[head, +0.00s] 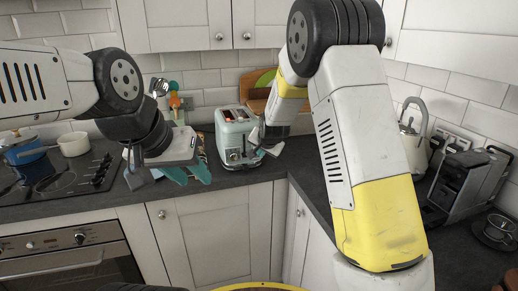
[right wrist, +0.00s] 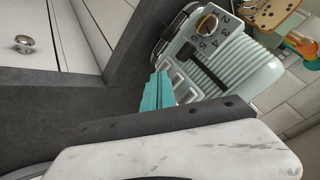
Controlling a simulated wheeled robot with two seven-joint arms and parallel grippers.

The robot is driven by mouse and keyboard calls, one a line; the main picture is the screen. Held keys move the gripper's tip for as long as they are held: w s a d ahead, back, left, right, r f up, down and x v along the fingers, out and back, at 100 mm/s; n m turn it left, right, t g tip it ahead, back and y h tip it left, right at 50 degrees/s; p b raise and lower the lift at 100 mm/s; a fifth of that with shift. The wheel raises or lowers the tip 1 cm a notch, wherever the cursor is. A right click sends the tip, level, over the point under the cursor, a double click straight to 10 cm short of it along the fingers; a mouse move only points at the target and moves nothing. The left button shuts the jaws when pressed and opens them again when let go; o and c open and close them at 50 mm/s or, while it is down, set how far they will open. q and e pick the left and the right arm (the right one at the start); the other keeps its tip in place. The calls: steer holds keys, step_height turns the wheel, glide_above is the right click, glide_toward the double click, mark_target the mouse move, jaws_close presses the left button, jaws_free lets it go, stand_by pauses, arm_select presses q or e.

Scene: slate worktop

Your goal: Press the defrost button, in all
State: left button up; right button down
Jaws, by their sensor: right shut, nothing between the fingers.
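The pale mint toaster (head: 235,130) stands on the worktop against the back wall. In the right wrist view the toaster (right wrist: 245,65) shows a numbered dial (right wrist: 207,23) and a dark lever slot beside it. Small controls are on its front, but I cannot tell which one is the defrost button. My right gripper (right wrist: 158,92) is shut and empty, its teal fingertips close to the toaster's front; contact is unclear. In the head view its fingertips are mostly hidden. My left gripper (head: 188,174) hangs left of the toaster, apart from it; its finger gap is unclear.
A hob (head: 60,178) with a blue pot (head: 22,147) and white saucepan (head: 73,144) is at left. Utensils stand behind my left gripper. A kettle (head: 413,135) and coffee machine (head: 465,185) are at right. Dark worktop in front of the toaster is bare.

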steer(key=shift+w, duration=0.1)
stand_by(0.5)
steer(key=shift+w+a, duration=0.1)
steer(key=shift+w, duration=0.2)
steer(key=shift+w+a, duration=0.15)
steer(key=shift+w, duration=0.25)
stand_by(0.6)
steer(key=shift+s, duration=0.1)
steer(key=shift+s+d, duration=0.25)
steer(key=shift+s, duration=0.45)
steer(key=shift+s, duration=0.1)
steer(key=s, duration=0.1)
steer(key=s+d, duration=0.1)
steer(key=s, duration=0.2)
steer(key=shift+s+d, duration=0.25)
steer(key=shift+d, duration=0.05)
stand_by(0.6)
